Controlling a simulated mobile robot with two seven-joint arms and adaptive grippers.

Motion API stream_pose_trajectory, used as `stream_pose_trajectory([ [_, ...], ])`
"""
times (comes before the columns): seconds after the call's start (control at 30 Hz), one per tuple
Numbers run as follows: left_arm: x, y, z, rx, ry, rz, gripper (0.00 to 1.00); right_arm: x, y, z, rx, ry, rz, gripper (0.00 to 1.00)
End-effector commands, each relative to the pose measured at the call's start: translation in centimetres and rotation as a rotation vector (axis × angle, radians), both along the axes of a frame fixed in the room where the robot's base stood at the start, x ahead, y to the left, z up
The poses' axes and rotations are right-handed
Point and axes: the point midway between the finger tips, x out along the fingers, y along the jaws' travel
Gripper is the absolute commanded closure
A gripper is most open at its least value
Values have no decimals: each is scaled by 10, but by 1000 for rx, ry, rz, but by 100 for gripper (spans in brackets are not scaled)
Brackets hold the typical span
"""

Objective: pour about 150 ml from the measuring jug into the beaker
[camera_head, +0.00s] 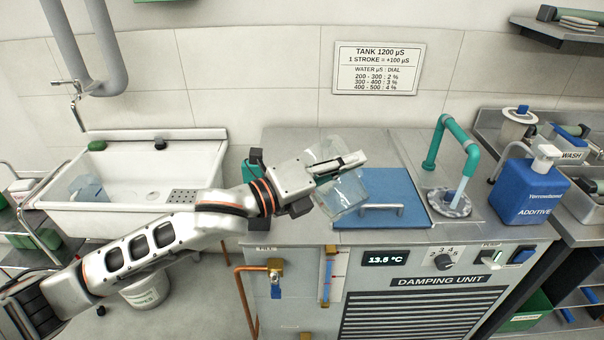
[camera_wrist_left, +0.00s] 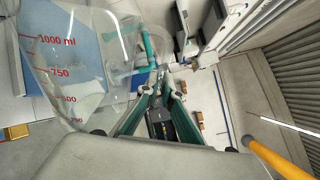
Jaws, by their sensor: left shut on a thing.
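The clear measuring jug (camera_head: 346,192) is in my left gripper (camera_head: 348,160), above the damping unit and in front of its blue lid. The jug looks tilted. In the left wrist view, the jug (camera_wrist_left: 75,75) fills the left side, with red marks from 1000 ml downward; its liquid level is not clear. The teal fingers of the left gripper (camera_wrist_left: 160,92) also show there. I cannot make out the beaker for sure; a clear bluish thing (camera_head: 86,188) sits in the sink at the left. My right gripper is not in view.
The white sink (camera_head: 190,150) stands left of the damping unit (camera_head: 440,280). A teal tap (camera_head: 470,155) runs water into a round drain, right of the blue lid (camera_head: 395,190). A blue additive bottle (camera_head: 530,188) stands on the right. A white bucket (camera_head: 145,291) is on the floor.

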Motion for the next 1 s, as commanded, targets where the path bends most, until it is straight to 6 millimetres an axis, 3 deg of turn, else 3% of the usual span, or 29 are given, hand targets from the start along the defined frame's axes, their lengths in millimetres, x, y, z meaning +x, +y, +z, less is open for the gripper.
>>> stream_pose_trajectory([
  [1.0,15,10,21,-78,120,-1,100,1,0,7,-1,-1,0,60],
])
